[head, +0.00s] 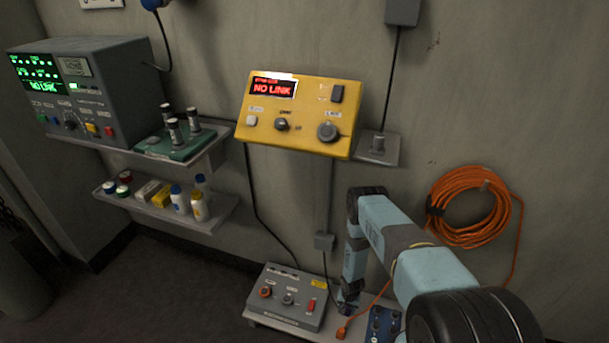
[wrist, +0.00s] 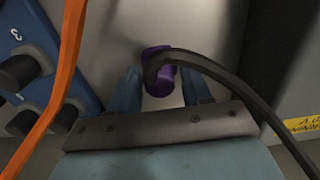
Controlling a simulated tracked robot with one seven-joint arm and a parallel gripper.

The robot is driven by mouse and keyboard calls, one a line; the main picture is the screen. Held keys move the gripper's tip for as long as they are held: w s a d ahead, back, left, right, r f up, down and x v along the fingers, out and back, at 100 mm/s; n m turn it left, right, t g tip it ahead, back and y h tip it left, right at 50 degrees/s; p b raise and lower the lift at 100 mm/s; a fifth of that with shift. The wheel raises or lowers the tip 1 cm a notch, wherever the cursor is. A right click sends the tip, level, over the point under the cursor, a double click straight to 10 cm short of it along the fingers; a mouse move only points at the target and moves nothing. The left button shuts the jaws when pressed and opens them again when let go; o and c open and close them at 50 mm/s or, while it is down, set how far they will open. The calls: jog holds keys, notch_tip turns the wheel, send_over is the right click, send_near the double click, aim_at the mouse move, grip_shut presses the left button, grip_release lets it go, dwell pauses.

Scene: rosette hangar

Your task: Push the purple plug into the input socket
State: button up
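The purple plug (wrist: 158,72) shows in the wrist view, with a dark cable bending off it to the right. My gripper (wrist: 160,78) has its two blue fingers on either side of the plug, very close to it. I cannot tell whether they press on it. In the head view my gripper (head: 347,300) points down at the low shelf, beside the right end of a grey control box (head: 287,297). The plug is not discernible in the head view. I cannot make out which opening is the input socket.
A blue box with knobs (head: 383,324) stands right of my gripper, also at the left in the wrist view (wrist: 50,60). An orange cable (wrist: 62,90) crosses there; its orange plug (head: 342,332) lies nearby. A yellow panel (head: 300,112) reading NO LINK hangs above.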

grip_shut()
dwell(0.4)
jog(key=shift+r, duration=2.95)
jog(key=shift+s, duration=0.1)
